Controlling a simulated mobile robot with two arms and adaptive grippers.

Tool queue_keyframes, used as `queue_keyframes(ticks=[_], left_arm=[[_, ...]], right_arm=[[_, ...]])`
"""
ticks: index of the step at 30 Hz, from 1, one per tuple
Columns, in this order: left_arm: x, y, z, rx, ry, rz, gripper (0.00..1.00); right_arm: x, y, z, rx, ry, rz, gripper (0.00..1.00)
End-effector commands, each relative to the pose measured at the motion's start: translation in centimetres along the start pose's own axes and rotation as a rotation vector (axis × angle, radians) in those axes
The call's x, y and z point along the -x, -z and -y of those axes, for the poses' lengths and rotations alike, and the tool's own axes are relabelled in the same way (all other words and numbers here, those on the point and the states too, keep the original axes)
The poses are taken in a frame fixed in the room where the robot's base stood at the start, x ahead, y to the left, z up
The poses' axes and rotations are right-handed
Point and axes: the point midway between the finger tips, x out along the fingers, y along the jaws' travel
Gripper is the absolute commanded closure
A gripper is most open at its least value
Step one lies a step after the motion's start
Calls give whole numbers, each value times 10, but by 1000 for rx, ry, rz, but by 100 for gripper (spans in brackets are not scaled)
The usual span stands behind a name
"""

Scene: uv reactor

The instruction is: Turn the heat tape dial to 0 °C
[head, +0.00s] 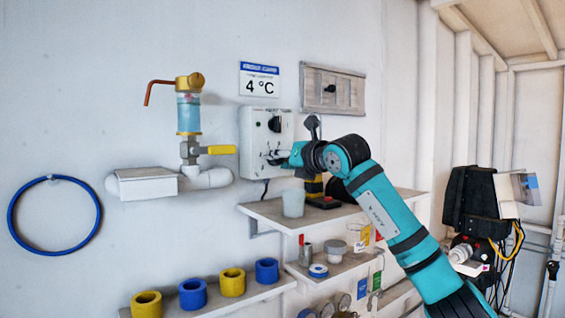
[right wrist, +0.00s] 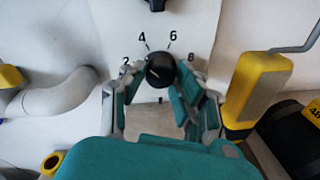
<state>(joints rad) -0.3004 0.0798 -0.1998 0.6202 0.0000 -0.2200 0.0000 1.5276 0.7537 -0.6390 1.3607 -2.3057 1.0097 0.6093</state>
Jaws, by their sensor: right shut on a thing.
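A white control box (head: 256,135) is fixed to the wall, with a black knob (head: 275,124) on its upper part. My right gripper (head: 272,158) is at the box's lower front. In the right wrist view, the lower black dial (right wrist: 161,66) sits between the teal fingers of my right gripper (right wrist: 160,84), which is shut on it. The numbers 2, 4, 6 and 8 show around the dial. A pale mark on the dial's face points to the lower left; the scale there is hidden by a finger. My left gripper is not in view.
A wall sign (head: 260,80) above the box reads 4 °C. A shelf (head: 262,212) below the box carries a pale cup (head: 293,203) and a yellow-and-black tool. White pipework with a yellow valve handle (head: 221,150) is left of the box.

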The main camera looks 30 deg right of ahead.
Motion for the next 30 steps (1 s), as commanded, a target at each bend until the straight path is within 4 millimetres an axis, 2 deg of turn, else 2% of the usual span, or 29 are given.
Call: queue_keyframes(ticks=[1, 30], left_arm=[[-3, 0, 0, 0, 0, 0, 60], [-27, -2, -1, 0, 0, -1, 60]], right_arm=[[-2, 7, 1, 47, 6, -9, 100], [-3, 10, 2, 962, 71, 62, 100]])
